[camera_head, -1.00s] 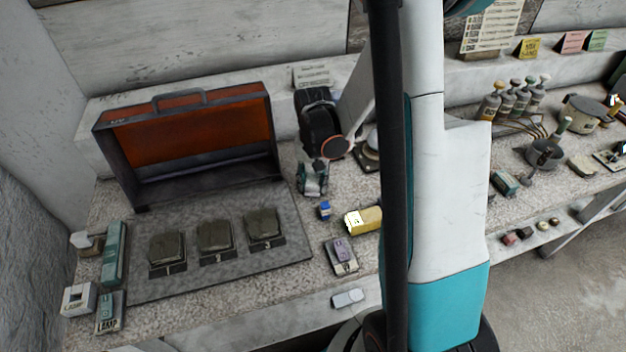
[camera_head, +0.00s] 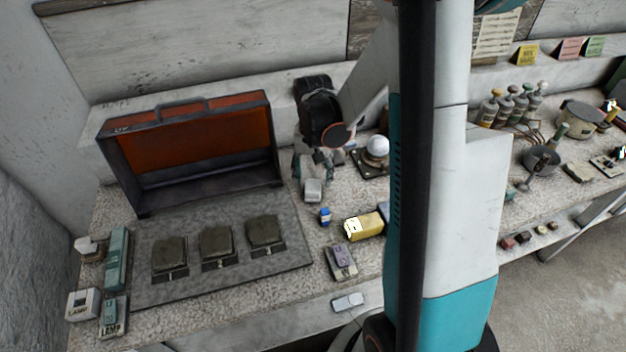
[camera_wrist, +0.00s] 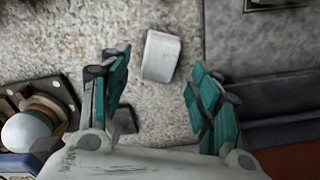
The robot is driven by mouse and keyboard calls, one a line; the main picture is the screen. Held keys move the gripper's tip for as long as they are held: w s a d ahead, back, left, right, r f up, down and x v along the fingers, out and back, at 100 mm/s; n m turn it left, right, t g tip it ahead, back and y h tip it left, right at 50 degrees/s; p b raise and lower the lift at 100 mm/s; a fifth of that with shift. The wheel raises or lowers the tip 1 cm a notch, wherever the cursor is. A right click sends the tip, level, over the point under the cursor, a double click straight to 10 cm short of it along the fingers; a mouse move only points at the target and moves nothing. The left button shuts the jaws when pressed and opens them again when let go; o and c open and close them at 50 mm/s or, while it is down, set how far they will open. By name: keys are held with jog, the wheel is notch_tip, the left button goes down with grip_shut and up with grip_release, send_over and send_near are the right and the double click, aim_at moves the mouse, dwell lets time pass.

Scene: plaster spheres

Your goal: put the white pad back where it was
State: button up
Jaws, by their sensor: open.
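A small white block, likely the white pad (camera_head: 313,190), is on the speckled bench top just right of the open case and in front of my gripper (camera_head: 314,168). In the wrist view the white pad (camera_wrist: 160,56) lies ahead of and between the two teal fingers of my gripper (camera_wrist: 158,66). The fingers are spread wide, with visible room on both sides of the pad. Whether the fingertips are level with it is unclear.
The open case (camera_head: 192,150) stands left of my gripper, behind a grey mat (camera_head: 240,280) with several dark pads. A white sphere (camera_head: 376,146) on a dark base stands to the right.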

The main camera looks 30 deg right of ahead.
aim_at(313, 185)
notch_tip(313, 185, up, 7)
jog(key=p, duration=0.1)
jog(key=shift+p, duration=0.4)
